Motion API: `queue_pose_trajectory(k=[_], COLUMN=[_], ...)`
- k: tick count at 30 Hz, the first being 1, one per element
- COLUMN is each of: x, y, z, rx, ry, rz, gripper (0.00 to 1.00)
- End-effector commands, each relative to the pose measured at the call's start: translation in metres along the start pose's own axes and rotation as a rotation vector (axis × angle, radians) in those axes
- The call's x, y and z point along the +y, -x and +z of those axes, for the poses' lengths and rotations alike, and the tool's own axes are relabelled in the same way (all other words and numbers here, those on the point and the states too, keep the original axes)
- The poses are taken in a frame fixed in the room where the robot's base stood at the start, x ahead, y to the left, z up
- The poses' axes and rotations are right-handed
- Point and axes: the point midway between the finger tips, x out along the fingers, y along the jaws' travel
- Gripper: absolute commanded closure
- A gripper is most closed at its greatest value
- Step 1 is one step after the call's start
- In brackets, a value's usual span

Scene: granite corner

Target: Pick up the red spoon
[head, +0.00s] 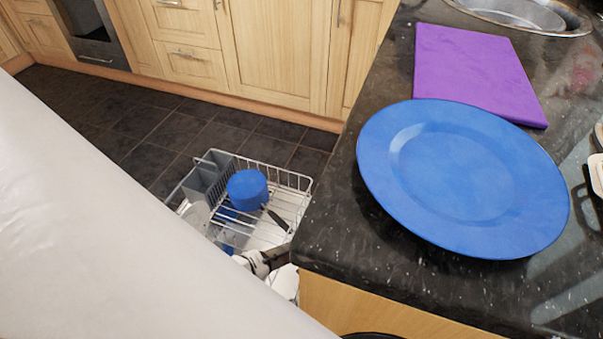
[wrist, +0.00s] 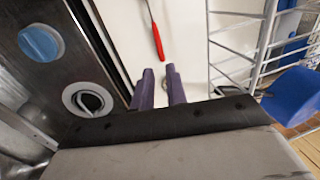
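The red spoon (wrist: 156,42) shows in the wrist view as a red handle with a thin grey part running up out of the top edge. It lies on a white surface, and its far end is out of view. My gripper (wrist: 160,71) has two purple fingers with a gap between them. The gap is empty, and the handle's near end lies just ahead of the fingertips, apart from them. I cannot make out the spoon in the head view, where my white arm covers the lower left.
A metal panel with round fittings (wrist: 88,99) is at left. The dark counter (head: 335,235) bears a blue plate (head: 460,175) and purple board (head: 478,70).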

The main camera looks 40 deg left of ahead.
Motion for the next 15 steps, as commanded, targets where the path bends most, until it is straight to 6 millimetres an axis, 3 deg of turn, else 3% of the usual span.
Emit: queue_pose_trajectory(k=[6, 15], x=[0.002, 0.002], y=[-0.046, -0.071], z=[-0.001, -0.002], rx=[0.001, 0.004], ry=[-0.002, -0.003], rz=[0.000, 0.000], gripper=[0.86, 0.86])
